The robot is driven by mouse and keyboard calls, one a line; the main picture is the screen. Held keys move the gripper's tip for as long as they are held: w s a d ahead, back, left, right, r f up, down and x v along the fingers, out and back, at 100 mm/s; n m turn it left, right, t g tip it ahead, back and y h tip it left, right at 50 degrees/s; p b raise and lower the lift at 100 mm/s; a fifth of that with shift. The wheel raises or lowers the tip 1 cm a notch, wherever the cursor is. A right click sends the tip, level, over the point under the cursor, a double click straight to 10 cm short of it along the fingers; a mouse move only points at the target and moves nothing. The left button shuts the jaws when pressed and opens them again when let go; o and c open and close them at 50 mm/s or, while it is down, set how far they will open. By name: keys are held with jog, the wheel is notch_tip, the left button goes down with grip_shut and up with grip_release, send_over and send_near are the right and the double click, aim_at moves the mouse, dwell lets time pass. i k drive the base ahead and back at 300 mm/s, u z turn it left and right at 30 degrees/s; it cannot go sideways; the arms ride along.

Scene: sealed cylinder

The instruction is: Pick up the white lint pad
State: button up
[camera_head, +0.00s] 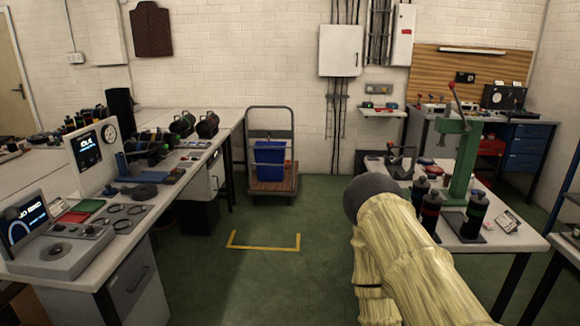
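I cannot make out a white lint pad for certain in the head view. A small whitish item with dark marks (508,222) lies on the right table (518,243), but it is too small to identify. My arm, in a pale yellow ribbed cover with a dark grey rounded joint, rises from the lower right in front of that table. My gripper itself does not show, so its state and anything in it are hidden.
The right table carries a green press (463,160) and several black cylinders. The left bench (135,208) holds gauges, mats and instruments. A trolley (272,182) with a blue bin (269,160) stands at the back. Green floor (265,285) between them is clear, with yellow tape marking.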

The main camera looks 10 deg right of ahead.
aim_at(430, 176)
jog(key=i, duration=5)
jog(key=z, duration=2.65)
